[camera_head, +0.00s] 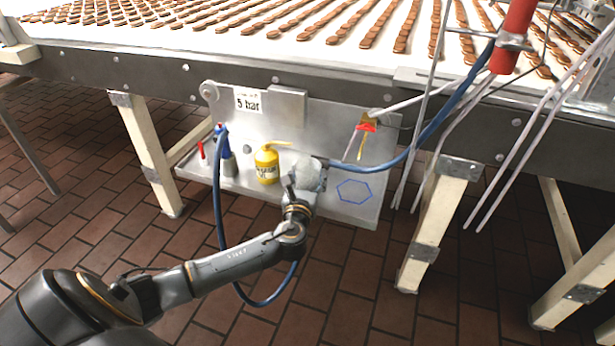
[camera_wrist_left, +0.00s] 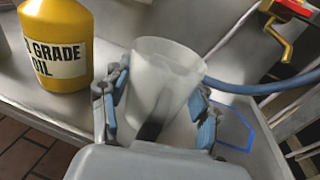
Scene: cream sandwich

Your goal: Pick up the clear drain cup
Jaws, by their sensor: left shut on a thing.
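The clear drain cup (camera_wrist_left: 168,75) is a translucent, whitish cup that stands roughly upright in the left wrist view. My left gripper (camera_wrist_left: 160,108) has its blue-padded fingers on both sides of the cup and is shut on it. In the head view the cup (camera_head: 307,177) shows only as a pale shape at the tip of my left gripper (camera_head: 301,190), partly hidden by it. I cannot tell whether its base touches the shelf. My right gripper is not in view.
A yellow oil bottle (camera_head: 266,165) stands left of the cup on the metal shelf (camera_head: 330,205). A blue hexagon outline (camera_head: 354,191) marks bare shelf to the right. A blue hose (camera_head: 400,160) runs behind the cup. A red-handled valve (camera_head: 367,124) is above right.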

